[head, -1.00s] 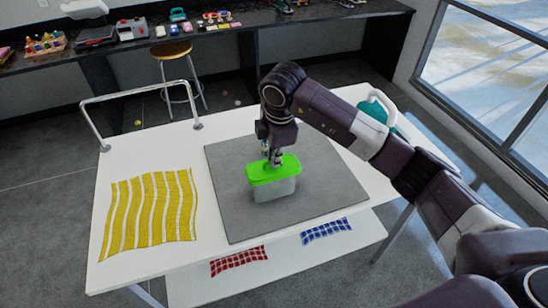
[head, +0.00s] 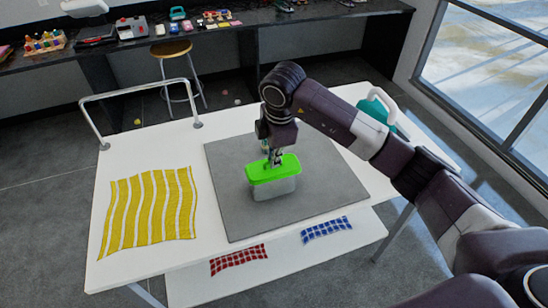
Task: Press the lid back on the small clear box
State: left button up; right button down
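A small clear box (head: 275,189) stands upright on the grey mat (head: 225,215) on the white table. A bright green lid (head: 273,169) lies on top of the box and covers its opening. I cannot tell whether its edges are fully seated. My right gripper (head: 275,161) points down at the lid's far edge and seems to touch it or hover just above it. Its fingertips are small and partly lost against the lid, so I cannot tell if they are open or shut. My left gripper is not in view.
A yellow striped cloth (head: 150,215) lies on the table's left. A teal container with a white handle (head: 376,107) stands at the back right, behind my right arm. Red (head: 238,259) and blue (head: 326,229) checked cloths lie on the lower shelf. A metal rail (head: 140,92) edges the table.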

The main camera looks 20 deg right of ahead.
jog(key=c, duration=2.1)
grip_release()
